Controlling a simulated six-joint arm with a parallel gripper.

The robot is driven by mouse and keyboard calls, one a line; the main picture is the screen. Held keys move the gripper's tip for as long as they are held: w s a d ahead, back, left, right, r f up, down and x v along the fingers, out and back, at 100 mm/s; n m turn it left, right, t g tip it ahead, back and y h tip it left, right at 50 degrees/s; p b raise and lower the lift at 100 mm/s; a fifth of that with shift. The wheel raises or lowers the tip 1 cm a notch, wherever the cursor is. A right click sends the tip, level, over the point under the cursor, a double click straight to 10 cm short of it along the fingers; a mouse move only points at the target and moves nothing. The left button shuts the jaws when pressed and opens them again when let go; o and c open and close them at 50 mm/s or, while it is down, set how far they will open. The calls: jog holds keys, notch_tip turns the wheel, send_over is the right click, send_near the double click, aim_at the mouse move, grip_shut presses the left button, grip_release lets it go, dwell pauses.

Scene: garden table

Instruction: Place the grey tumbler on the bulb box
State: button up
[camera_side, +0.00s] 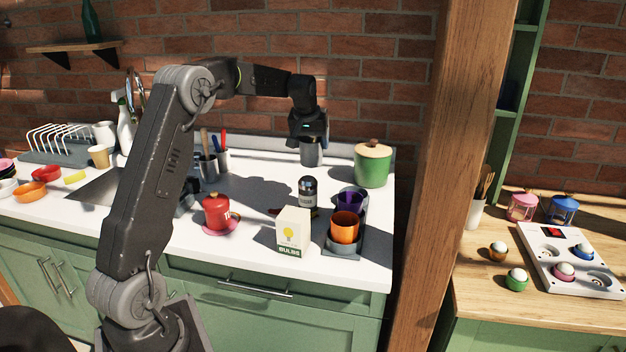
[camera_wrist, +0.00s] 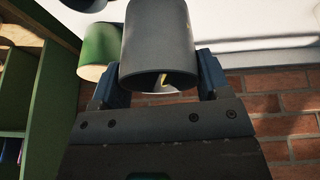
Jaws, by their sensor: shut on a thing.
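The grey tumbler (camera_side: 311,152) is at the back of the white counter, below my gripper (camera_side: 309,140). My gripper is shut on it. In the wrist view the tumbler (camera_wrist: 158,45) sits between the two fingers of my gripper (camera_wrist: 158,80), its round opening facing the camera. In the side view I cannot tell whether its lower end touches the counter. The bulb box (camera_side: 293,231), cream with a yellow bulb picture and a green band marked BULBS, stands upright near the front edge. Its top looks clear. My gripper is behind it, apart from it.
A green canister (camera_side: 372,165) with a wooden lid stands right of the tumbler. A dark tray (camera_side: 357,241) with orange (camera_side: 344,227) and purple (camera_side: 350,202) cups is right of the box. A dark jar (camera_side: 307,191) stands behind the box, a red pot (camera_side: 216,211) left of it.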

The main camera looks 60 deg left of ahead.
jog(key=s+d+r+m, duration=0.1)
jog(key=s+d+r, duration=0.2)
jog(key=s, duration=0.5)
jog(key=s+d+r+m+h, duration=0.1)
jog(key=s+d+r, duration=0.2)
jog(key=s, duration=0.5)
jog(key=s+d+r+m, duration=0.1)
jog(key=s+d+r, duration=0.15)
jog(key=s, duration=0.45)
send_over(294, 213)
jog(key=shift+t, duration=0.4)
jog(key=shift+f, duration=5.35)
jog(key=shift+f, duration=0.1)
jog(key=o, duration=0.9)
